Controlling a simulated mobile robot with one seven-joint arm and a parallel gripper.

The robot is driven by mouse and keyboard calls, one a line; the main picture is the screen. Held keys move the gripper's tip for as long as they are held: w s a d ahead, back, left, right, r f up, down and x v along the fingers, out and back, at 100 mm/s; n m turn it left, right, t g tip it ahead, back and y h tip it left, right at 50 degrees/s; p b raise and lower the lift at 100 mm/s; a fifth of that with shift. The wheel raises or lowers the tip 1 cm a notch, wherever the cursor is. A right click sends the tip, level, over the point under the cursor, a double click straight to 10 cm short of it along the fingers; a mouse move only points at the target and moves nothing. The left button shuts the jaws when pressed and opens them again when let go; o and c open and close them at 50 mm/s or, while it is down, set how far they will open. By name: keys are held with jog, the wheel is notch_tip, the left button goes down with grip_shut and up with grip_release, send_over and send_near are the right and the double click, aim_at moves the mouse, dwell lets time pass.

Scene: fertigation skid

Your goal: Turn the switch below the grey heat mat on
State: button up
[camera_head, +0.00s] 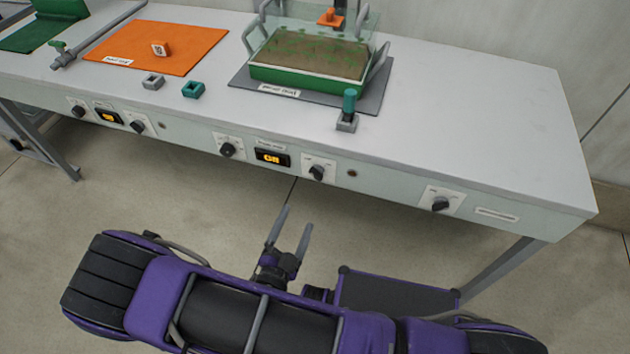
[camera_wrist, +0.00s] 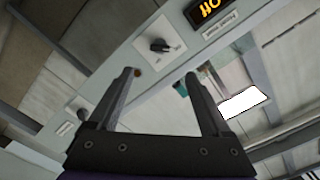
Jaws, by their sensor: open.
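The grey heat mat (camera_head: 372,100) lies on the bench under a green tray (camera_head: 310,68) of soil. On the bench front below it, a display (camera_head: 272,157) with orange characters sits between a left black rotary knob (camera_head: 228,150) and a right one (camera_head: 317,172). The wrist view looks upside down and shows the right knob (camera_wrist: 158,45) beside the display (camera_wrist: 207,12). The knobs' lettering is too small to read. My gripper (camera_head: 296,217) is open and empty, in front of and apart from the panel. Its two fingers (camera_wrist: 160,73) frame the space below the knob in the wrist view.
An orange mat (camera_head: 200,45) has its own knobs and display (camera_head: 109,116) at left. Another knob (camera_head: 440,203) sits further right. A teal-topped grey block (camera_head: 348,110) stands at the bench's front edge. Open floor lies before the panel.

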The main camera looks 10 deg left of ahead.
aim_at(315, 177)
jog(key=w, duration=0.8)
jog(key=w+d+b, duration=0.1)
jog(key=w, duration=0.4)
grip_shut()
